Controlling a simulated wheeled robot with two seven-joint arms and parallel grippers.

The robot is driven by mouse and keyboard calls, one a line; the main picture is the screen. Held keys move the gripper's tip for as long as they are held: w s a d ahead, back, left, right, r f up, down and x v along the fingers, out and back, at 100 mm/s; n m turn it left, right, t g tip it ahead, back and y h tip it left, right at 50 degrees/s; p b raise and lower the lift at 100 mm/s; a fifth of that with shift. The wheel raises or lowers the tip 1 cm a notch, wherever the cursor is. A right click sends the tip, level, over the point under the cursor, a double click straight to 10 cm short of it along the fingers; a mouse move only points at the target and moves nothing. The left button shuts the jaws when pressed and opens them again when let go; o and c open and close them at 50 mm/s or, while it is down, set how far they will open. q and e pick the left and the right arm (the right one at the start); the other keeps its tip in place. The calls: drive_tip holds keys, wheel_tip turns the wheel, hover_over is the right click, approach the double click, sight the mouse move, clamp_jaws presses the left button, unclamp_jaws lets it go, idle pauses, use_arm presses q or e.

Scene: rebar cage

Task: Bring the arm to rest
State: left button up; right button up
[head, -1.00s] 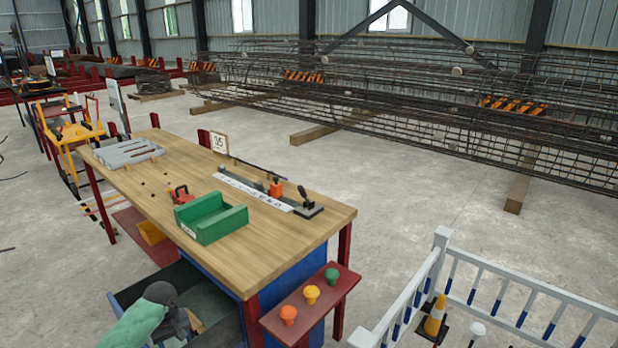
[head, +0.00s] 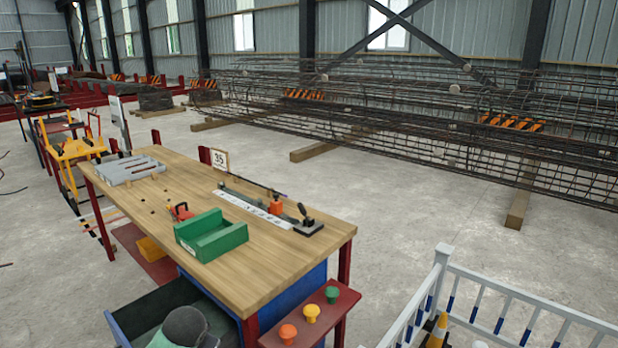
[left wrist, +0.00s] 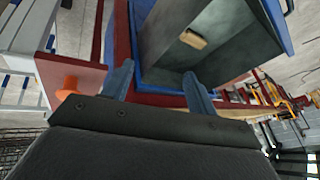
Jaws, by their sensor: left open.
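My left arm shows at the bottom edge of the head view, in front of the open drawer (head: 133,317) under the workbench; its gripper is hidden there. In the left wrist view my left gripper (left wrist: 159,88) is open, its two blue-grey fingers apart with nothing held between them. Beyond the fingers lies the open drawer (left wrist: 160,65), with a small light-brown block (left wrist: 193,40) inside. My right arm and gripper are in neither view.
The workbench (head: 260,265) carries a green bin (head: 212,240), a grey tray (head: 130,170) and a clamp fixture (head: 275,208). A red shelf (head: 335,312) with coloured buttons juts from it.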

use_arm(q)
drive_tip(key=s+d+f+g+h, duration=0.1)
drive_tip(key=s+d+f, duration=0.2)
drive_tip(key=s, duration=0.9)
drive_tip(key=s+d+f+n+g+h, duration=0.1)
drive_tip(key=s+d+f, duration=0.3)
drive_tip(key=s, duration=0.8)
drive_tip(key=s+d+f+n+g+h, duration=0.1)
drive_tip(key=s+d+f, duration=0.3)
drive_tip(key=s, duration=0.8)
drive_tip(key=shift+s+d+g, duration=0.2)
drive_tip(key=shift+d+g, duration=0.2)
drive_tip(key=shift+d, duration=0.4)
drive_tip(key=shift+f, duration=0.1)
drive_tip(key=shift+o, duration=0.4)
drive_tip(key=shift+w+a, duration=0.1)
